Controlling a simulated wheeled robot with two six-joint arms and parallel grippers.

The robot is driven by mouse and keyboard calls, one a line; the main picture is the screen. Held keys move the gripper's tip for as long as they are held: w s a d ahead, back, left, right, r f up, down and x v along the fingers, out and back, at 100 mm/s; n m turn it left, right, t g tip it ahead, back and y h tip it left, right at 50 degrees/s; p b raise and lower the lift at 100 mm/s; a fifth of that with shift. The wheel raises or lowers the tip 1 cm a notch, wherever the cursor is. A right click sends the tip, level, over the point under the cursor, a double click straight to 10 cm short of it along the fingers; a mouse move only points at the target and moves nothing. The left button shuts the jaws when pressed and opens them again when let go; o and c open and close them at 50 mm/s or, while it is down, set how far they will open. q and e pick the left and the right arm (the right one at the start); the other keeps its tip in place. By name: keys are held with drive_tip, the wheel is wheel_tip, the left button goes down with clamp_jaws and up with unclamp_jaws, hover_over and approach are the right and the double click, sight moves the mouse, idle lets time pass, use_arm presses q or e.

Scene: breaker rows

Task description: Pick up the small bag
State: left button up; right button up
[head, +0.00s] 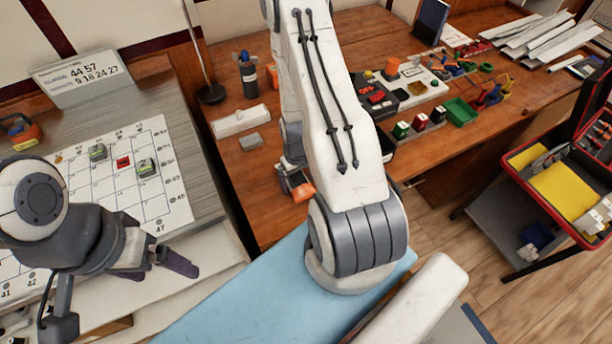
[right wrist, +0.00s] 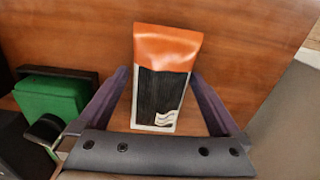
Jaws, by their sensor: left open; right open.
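The small bag (right wrist: 162,80) has an orange top, a black striped body and a pale lower edge with a small logo. In the right wrist view it lies on the brown wood between the two fingers of my right gripper (right wrist: 160,75), which is open. I cannot tell whether either finger touches it. In the head view the bag's orange end (head: 301,191) shows beside my right arm, which hides most of that gripper. My left gripper (head: 160,268) is open and empty over the pale bench at the left.
A green and black block (right wrist: 55,95) is close by the left finger in the right wrist view. On the wooden bench (head: 228,148) stand a dark bottle (head: 248,78), a green tray (head: 460,112) and several small blocks. A numbered sheet (head: 178,195) lies at left; a red-edged toolbox (head: 570,238) is at right.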

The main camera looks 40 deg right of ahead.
drive_tip(key=c, duration=1.4)
drive_tip(key=shift+r, duration=0.2)
drive_tip(key=shift+c, duration=0.2)
